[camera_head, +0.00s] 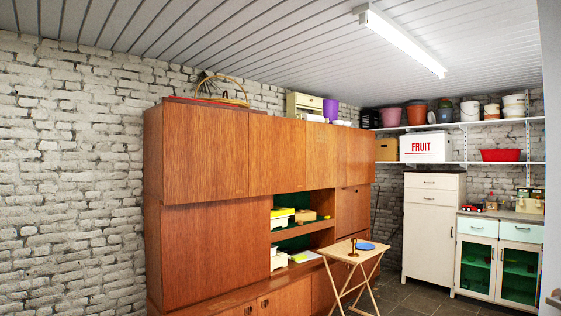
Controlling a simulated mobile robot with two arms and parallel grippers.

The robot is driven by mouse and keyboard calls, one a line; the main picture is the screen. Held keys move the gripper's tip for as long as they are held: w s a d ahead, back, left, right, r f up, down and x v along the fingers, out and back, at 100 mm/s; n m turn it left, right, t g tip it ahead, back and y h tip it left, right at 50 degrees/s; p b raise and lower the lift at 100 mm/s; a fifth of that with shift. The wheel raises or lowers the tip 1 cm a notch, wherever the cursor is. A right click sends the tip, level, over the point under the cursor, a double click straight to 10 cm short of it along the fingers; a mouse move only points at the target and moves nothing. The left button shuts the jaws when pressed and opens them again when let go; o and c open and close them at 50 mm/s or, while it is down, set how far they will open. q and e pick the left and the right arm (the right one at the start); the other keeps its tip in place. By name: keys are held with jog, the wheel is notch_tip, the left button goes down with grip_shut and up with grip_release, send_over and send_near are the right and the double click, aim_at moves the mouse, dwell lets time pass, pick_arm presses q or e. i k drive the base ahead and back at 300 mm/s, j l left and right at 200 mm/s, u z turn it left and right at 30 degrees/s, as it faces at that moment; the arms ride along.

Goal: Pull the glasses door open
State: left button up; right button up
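A large teak wall unit (215,245) stands against the left brick wall. Its upper doors and lower doors look shut. No door on it shows glasses, and I cannot tell which one is the glasses door. A low white cabinet at the right has two glass-fronted doors, a left one (475,264) and a right one (519,273), with green behind the panes. Both look shut. Neither of my grippers is in view.
A folding table (347,252) with a blue plate (365,246) and a small brass-coloured object stands before the wall unit's right part. A tall white cabinet (432,235) stands beside the glass-fronted one. Grey floor (405,300) shows clear before them. A pale vertical edge borders the far right.

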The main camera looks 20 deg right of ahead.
aim_at(276, 145)
jog(key=i+l+z, duration=0.2)
jog(key=i, duration=0.35)
jog(key=i+z, duration=0.25)
jog(key=i, duration=0.3)
jog(key=i+z, duration=0.15)
jog(key=i, duration=2.5)
